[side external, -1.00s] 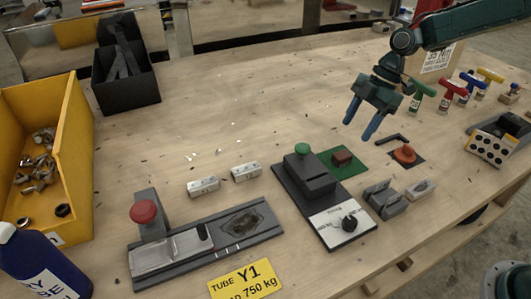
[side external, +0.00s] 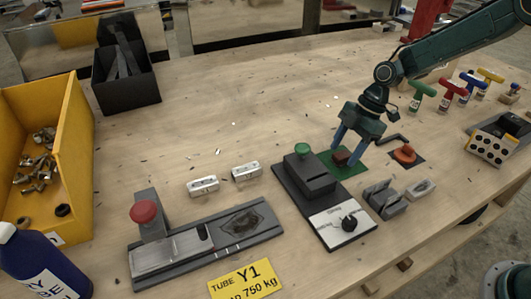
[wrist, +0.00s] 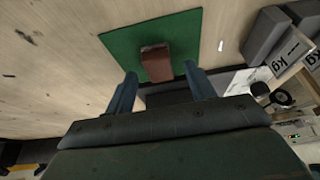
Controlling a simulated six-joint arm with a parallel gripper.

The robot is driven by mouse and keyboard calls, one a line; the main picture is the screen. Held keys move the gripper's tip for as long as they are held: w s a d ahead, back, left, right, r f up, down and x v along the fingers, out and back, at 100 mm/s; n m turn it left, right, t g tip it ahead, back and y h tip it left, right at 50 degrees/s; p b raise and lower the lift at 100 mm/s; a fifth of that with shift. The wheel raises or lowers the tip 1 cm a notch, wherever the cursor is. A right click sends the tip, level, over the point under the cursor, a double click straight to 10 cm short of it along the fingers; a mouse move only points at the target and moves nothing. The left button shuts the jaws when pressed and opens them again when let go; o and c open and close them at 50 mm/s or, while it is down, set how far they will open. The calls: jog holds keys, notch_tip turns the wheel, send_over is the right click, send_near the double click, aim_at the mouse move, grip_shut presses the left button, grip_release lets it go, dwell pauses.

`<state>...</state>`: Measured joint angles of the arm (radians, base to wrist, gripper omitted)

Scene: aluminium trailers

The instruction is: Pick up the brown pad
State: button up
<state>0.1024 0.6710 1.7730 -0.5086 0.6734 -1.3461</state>
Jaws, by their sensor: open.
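The brown pad (side external: 341,156) is a small reddish-brown block lying on a green square mat (side external: 355,169). In the wrist view the brown pad (wrist: 156,62) shows just beyond and between my fingertips, with the green mat (wrist: 120,45) under it. My gripper (side external: 349,155) is open, with its blue fingers pointing down over the mat, one on each side of the pad in the side view. The wrist view shows nothing held between the fingers of my gripper (wrist: 160,80). Whether the fingers touch the pad or the mat cannot be told.
Grey blocks (side external: 382,197) sit in front. The table's back middle is mostly clear.

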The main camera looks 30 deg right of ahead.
jog(key=shift+a+f, duration=0.3)
jog(key=shift+f, duration=0.35)
jog(key=c, duration=1)
